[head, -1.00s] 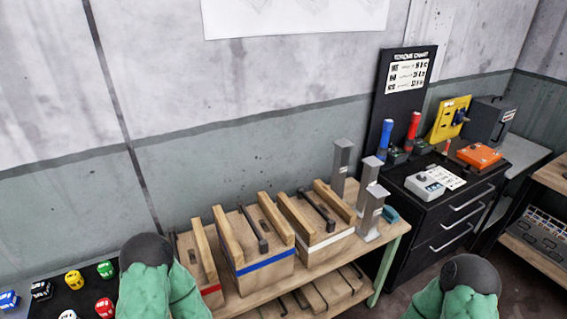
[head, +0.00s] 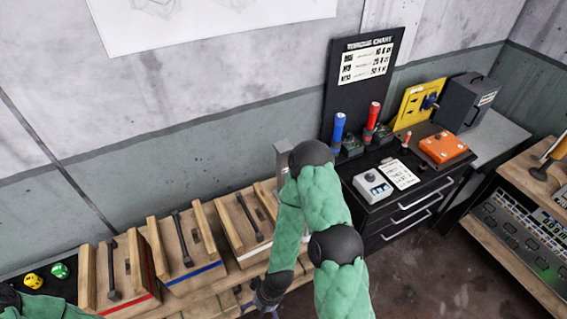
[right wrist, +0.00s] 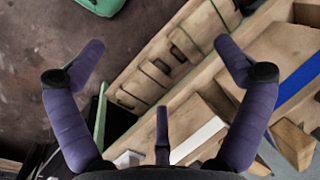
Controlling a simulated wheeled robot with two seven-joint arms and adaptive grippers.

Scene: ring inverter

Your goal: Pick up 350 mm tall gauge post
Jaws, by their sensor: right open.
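One grey metal gauge post (head: 283,158) shows in the head view at the right end of the wooden bench, partly covered by my right arm. Any other posts there are hidden behind the arm, so I cannot compare heights. My right gripper (head: 264,302) hangs low at the bench's front edge, in front of the white-striped wooden box. In the right wrist view its purple fingers (right wrist: 158,48) are spread wide with nothing between them. No post can be clearly made out in that view. My left gripper is out of view.
Wooden boxes with red (head: 130,306), blue (head: 195,275) and white (head: 255,254) stripes line the bench. A black drawer cabinet (head: 400,215) with a torque chart board (head: 365,70) stands to the right. Dark floor (head: 450,280) is clear at lower right.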

